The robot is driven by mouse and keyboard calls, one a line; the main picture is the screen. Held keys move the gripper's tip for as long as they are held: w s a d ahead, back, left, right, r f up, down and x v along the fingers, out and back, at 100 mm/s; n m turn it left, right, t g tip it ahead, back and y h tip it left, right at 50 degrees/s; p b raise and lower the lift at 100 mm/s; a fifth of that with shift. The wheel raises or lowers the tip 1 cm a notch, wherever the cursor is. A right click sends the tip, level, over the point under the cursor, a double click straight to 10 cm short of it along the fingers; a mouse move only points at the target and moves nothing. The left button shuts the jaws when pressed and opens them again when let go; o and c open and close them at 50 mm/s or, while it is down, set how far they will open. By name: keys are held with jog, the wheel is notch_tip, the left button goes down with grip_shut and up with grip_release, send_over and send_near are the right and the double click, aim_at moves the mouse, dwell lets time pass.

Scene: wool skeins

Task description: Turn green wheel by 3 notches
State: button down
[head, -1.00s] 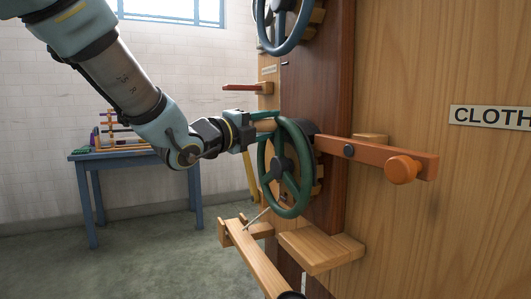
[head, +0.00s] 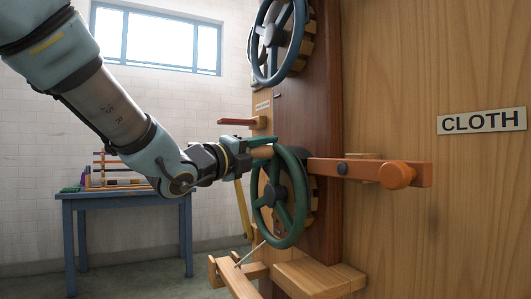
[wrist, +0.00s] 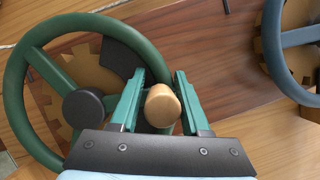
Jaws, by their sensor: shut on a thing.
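The green wheel (head: 303,185) stands upright on the dark wooden post, with a dark hub and spokes; it also shows in the wrist view (wrist: 14,90). A pale wooden knob (wrist: 161,106) sits at its rim. My gripper (head: 268,146) is at the wheel's upper rim. In the wrist view my gripper (wrist: 160,100) has one green finger on each side of the knob and is shut on it. A toothed wooden disc (wrist: 65,115) lies behind the wheel. The head view hides most of the knob behind my fingers.
A blue wheel (head: 300,30) is mounted above. An orange lever (head: 370,172) with a round knob juts out at right. Wooden beams and a block (head: 320,277) stick out below. A blue table (head: 125,200) stands at the back left, with open floor before it.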

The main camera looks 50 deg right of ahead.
jog(key=c, duration=0.7)
grip_release()
jog(key=shift+w+r, duration=0.35)
jog(key=shift+o, duration=0.8)
jog(key=shift+s+f, duration=0.1)
jog(key=shift+f, duration=0.05)
jog(key=shift+s, duration=0.1)
jog(key=a+f, duration=0.1)
jog(key=a, duration=0.9)
jog(key=shift+a+f, duration=0.35)
jog(key=shift+f, duration=0.05)
